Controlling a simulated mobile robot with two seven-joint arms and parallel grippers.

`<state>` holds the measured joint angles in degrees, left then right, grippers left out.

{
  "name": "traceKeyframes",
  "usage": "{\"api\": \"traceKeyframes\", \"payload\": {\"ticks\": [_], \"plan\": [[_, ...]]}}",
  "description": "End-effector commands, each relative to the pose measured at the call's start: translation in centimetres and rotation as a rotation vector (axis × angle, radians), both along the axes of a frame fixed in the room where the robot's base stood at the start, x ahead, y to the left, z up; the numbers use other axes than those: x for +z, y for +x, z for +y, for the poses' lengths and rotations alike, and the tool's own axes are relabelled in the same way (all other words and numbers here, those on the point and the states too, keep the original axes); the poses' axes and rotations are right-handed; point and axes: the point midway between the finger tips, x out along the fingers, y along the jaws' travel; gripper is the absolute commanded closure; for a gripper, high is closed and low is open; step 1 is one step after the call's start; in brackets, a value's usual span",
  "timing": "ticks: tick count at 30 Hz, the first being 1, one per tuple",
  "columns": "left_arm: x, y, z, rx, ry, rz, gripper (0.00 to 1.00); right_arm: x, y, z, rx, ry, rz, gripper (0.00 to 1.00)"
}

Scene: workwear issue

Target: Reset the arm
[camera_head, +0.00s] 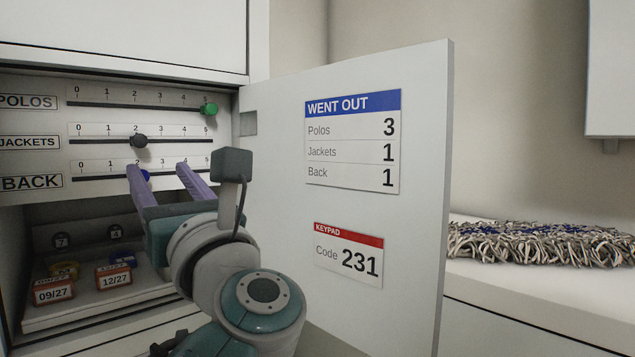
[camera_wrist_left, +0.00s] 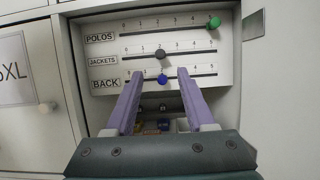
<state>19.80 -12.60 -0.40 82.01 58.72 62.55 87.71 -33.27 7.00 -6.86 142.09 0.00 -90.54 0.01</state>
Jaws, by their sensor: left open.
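My left gripper (camera_head: 157,175) is open, its two purple fingers apart and pointing at the slider panel inside the open cabinet. In the left wrist view the gripper (camera_wrist_left: 156,76) has the blue BACK knob (camera_wrist_left: 162,79) showing between its fingertips, with nothing held. In the head view the blue knob (camera_head: 146,176) is partly hidden by a finger. The green POLOS knob (camera_head: 209,109) is at the right end of its track, near 5. The dark JACKETS knob (camera_head: 139,141) sits around 2. My right gripper is in neither view.
The open cabinet door (camera_head: 275,136) stands right of my arm, with a WENT OUT card (camera_head: 352,140) and a KEYPAD card (camera_head: 348,255). Below the panel, a tray (camera_head: 95,312) holds tagged items. A grey rug-like pile (camera_head: 540,240) lies on the right counter (camera_head: 545,290).

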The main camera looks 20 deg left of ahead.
Motion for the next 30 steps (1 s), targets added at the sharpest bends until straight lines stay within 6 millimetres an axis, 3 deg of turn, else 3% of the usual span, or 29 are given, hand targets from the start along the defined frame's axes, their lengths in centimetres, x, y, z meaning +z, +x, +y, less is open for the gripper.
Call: {"api": "traceKeyframes", "payload": {"ticks": [8, 11, 14, 16, 20, 24, 27, 30], "plan": [[0.4, 0.6, -0.7, -0.046, 0.084, 0.065, 0.46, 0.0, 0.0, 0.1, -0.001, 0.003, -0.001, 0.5], [1.1, 1.8, -2.7, -0.136, 0.273, 0.209, 0.46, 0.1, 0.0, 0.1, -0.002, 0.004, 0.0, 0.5], [0.8, 3.0, -6.5, -0.248, 0.576, 0.427, 0.46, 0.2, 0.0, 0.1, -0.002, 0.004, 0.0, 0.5], [-0.5, 3.3, -9.7, -0.323, 0.821, 0.593, 0.46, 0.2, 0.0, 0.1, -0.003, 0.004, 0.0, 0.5], [-5.4, 2.1, -14.9, -0.444, 1.293, 0.891, 0.46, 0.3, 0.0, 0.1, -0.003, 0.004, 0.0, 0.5], [-12.7, -2.1, -18.1, -0.577, 1.819, 1.18, 0.46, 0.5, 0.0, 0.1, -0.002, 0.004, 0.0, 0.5], [-17.7, -6.7, -18.3, -0.687, 2.178, 1.348, 0.46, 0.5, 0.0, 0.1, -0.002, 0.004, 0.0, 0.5], [-21.5, -11.8, -17.2, -0.816, 2.49, 1.467, 0.46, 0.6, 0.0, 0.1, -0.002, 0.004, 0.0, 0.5]]}}
